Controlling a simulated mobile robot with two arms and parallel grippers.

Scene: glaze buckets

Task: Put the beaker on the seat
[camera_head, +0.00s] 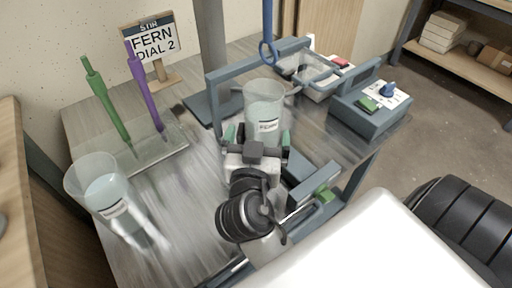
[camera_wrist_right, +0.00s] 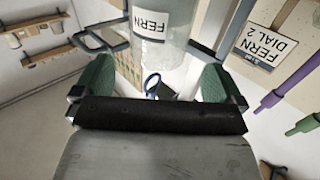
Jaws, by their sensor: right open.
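A clear beaker (camera_head: 264,98) with a white FERN label stands upright near the middle of the bench, within the blue-grey frame. It also shows in the right wrist view (camera_wrist_right: 172,48), label upside down. My right gripper (camera_head: 257,138) is open, with its green fingers at the near side of this beaker, one toward each side; contact cannot be told. A second labelled beaker (camera_head: 98,182) stands at the left front. A sign (camera_head: 151,45) reads STIR, FERN, DIAL 2. I cannot clearly make out which part is the seat. My left gripper is not in view.
A blue-grey frame (camera_head: 213,92) rises around the FERN beaker. A control box (camera_head: 370,112) with a blue dial stands right. A green rod (camera_head: 107,100) and a purple rod (camera_head: 146,90) stand upright at the left. A blue hook (camera_head: 268,48) hangs behind the beaker.

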